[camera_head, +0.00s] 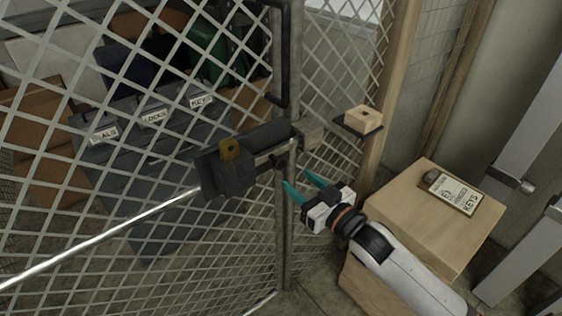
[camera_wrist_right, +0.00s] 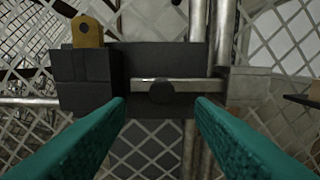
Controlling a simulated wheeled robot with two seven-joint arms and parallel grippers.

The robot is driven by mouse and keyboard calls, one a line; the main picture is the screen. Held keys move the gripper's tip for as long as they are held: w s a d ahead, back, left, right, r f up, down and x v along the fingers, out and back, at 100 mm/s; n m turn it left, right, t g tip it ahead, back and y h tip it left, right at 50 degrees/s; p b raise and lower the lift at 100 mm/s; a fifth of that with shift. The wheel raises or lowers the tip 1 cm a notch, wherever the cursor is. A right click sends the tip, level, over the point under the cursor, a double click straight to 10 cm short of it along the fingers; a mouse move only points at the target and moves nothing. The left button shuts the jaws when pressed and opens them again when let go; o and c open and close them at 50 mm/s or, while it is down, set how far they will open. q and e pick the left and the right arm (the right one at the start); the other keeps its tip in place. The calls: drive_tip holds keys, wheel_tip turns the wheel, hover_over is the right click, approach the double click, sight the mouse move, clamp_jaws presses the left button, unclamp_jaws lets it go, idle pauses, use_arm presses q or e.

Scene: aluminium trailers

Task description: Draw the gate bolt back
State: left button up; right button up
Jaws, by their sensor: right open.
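The bolt, a bright metal rod (camera_head: 276,150), lies along a dark plate on the mesh gate (camera_head: 110,110). In the right wrist view the rod (camera_wrist_right: 195,86) runs from a dark block (camera_wrist_right: 85,80) to the grey keeper (camera_wrist_right: 248,86) on the post side. A round dark knob (camera_wrist_right: 160,92) stands out from the rod; it also shows in the head view (camera_head: 278,162). My right gripper (camera_head: 297,178) is open and empty, its teal fingers pointing at the bolt. In the wrist view the knob appears between the fingertips, with no visible contact. My left gripper is out of view.
A brass-coloured padlock-like piece (camera_head: 230,149) sits on the dark block. A small wooden block (camera_head: 362,118) rests on a shelf by the post. A wooden crate (camera_head: 425,215) with a keys sign (camera_head: 452,193) stands right of the gate. Labelled bins are behind the mesh.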

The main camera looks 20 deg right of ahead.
sight(281, 166)
drive_tip(key=p+x, duration=0.1)
drive_tip(key=x, duration=0.7)
drive_tip(key=shift+w+f, duration=0.1)
drive_tip(key=shift+w, duration=0.25)
clamp_jaws()
drive_tip(key=shift+a, duration=0.15)
